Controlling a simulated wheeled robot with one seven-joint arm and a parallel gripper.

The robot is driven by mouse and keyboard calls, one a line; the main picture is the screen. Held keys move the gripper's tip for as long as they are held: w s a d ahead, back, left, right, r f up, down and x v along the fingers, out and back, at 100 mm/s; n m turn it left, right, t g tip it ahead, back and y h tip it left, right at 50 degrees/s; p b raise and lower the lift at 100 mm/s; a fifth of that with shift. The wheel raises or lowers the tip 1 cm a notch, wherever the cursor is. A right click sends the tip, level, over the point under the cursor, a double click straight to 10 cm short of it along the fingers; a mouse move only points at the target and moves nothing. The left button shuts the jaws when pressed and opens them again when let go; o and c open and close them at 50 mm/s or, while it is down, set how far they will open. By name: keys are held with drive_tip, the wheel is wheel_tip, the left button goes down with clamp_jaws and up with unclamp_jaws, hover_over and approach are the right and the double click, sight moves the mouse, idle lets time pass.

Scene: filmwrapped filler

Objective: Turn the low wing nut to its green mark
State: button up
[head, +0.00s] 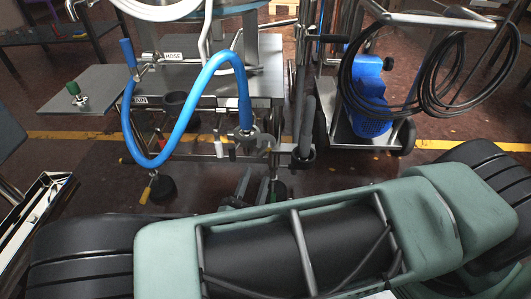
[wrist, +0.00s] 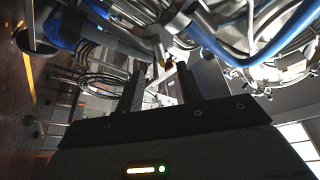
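My gripper (head: 252,188) is low in front of the steel machine, below its bench. In the wrist view its two dark fingers (wrist: 161,88) stand apart with a gap between them, so it is open. A small fitting with a yellow and dark tip (wrist: 169,63) shows beyond the gap, under a grey metal joint; I cannot tell whether it is the low wing nut. No finger visibly grips it. I cannot make out the green mark in either view. My arm hides part of the machine's lower front in the head view.
A blue hose (head: 190,118) loops in front of the steel bench (head: 195,88). A side shelf (head: 95,80) carries a green-topped knob (head: 74,90). A cart with a blue unit (head: 369,95) and coiled black cable (head: 460,75) stands right.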

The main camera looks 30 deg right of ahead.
sight(264, 154)
drive_tip(key=b+x, duration=0.2)
drive_tip(key=x, duration=0.7)
drive_tip(key=shift+w+d+b, duration=0.1)
drive_tip(key=shift+d+b, duration=0.15)
drive_tip(key=shift+b, duration=0.15)
drive_tip(key=shift+c, duration=0.4)
clamp_jaws()
